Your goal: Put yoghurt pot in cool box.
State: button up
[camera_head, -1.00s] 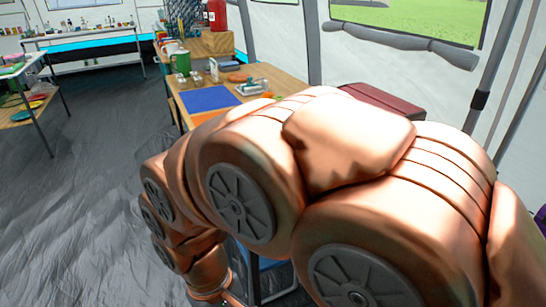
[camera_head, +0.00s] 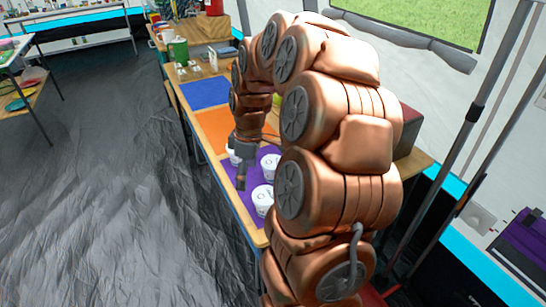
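Several white pots stand on the purple mat (camera_head: 251,181) on the wooden table. One white pot (camera_head: 262,198) is nearest me, another white pot (camera_head: 270,166) is behind it, and a third (camera_head: 233,154) is partly hidden by my gripper. They look like yoghurt pots, but their labels are too small to read. My gripper (camera_head: 242,178) points down over the left part of the mat, close to the pots. Its fingers are too small and dark to show whether they are open. I cannot identify a cool box for sure.
Orange (camera_head: 219,128) and blue (camera_head: 205,92) mats lie farther along the table. A green mug (camera_head: 178,49) stands beyond them. A dark red box (camera_head: 409,130) is partly hidden behind my arm. A purple item (camera_head: 522,236) is at the right. The floor at left is clear.

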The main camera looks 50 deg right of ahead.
jog(key=r+n+p, duration=0.1)
jog(key=p, duration=0.2)
send_over(273, 162)
jog(key=shift+s+r+t, duration=0.1)
jog(key=shift+s+t, duration=0.2)
jog(key=shift+t, duration=0.1)
jog(key=shift+d+h, duration=0.3)
jog(key=shift+f, duration=0.45)
jog(key=shift+w+a+f+p, duration=0.1)
jog(key=shift+w+f, duration=0.05)
jog(key=shift+f, duration=1)
jog(key=shift+w+a+f+p, duration=0.15)
jog(key=shift+w+f, duration=0.05)
jog(key=shift+f, duration=0.95)
jog(key=shift+w+a+f+p, duration=0.1)
jog(key=shift+w+f, duration=0.05)
jog(key=shift+f, duration=1)
jog(key=c, duration=1.3)
